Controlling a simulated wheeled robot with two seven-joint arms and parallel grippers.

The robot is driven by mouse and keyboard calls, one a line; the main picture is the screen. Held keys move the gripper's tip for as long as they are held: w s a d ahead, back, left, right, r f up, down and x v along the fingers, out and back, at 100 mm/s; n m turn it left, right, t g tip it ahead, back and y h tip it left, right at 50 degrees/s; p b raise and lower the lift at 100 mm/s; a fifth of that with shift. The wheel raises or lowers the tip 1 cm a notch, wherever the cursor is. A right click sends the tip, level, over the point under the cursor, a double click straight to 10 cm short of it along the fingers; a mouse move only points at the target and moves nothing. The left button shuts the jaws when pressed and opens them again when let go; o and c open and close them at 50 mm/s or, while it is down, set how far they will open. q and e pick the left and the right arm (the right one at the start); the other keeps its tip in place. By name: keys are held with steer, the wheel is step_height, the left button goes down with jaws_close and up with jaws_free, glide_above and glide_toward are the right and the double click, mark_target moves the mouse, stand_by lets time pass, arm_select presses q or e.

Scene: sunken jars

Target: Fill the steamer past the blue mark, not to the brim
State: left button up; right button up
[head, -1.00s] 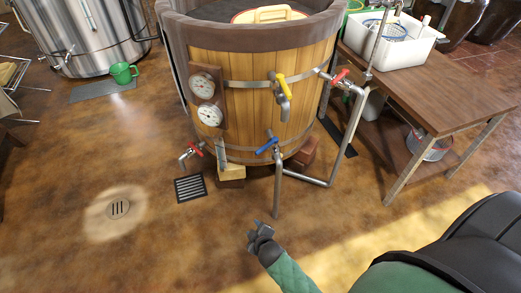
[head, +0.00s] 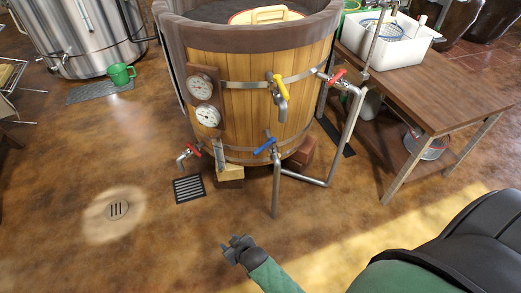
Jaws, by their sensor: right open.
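A wooden tub (head: 240,130), perhaps the steamer, stands in the middle of the head view with a dark rim and metal bands. Two round dials (head: 204,100) are on its left front. It has a yellow-handled tap (head: 279,88), a red-handled valve (head: 337,77) on the right pipe, a blue-handled valve (head: 265,146) low at the front and a red-handled tap (head: 190,152) low at the left. I cannot see a blue mark or the water level. My right gripper (head: 237,243) is open and empty above the floor, in front of the tub and apart from it. My left gripper is out of view.
A wooden table (head: 440,97) with a white basin (head: 398,50) stands at the right. A steel tank (head: 95,40) and a green mug (head: 121,74) are at the left. A floor grate (head: 189,189) and a round drain (head: 118,209) lie left of centre. The front floor is clear.

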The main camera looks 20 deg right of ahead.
steer(key=w+d+r+n+t+h, duration=0.15)
steer(key=w+r, duration=0.35)
steer(key=w, duration=0.6)
steer(key=n+h, duration=0.9)
steer(key=h, duration=0.5)
glide_toward(257, 153)
steer(key=shift+g, duration=0.25)
steer(key=p+x, duration=0.1)
steer(key=x, duration=0.4)
steer(key=shift+r, duration=0.15)
steer(key=shift+x, duration=3.9)
jaws_close()
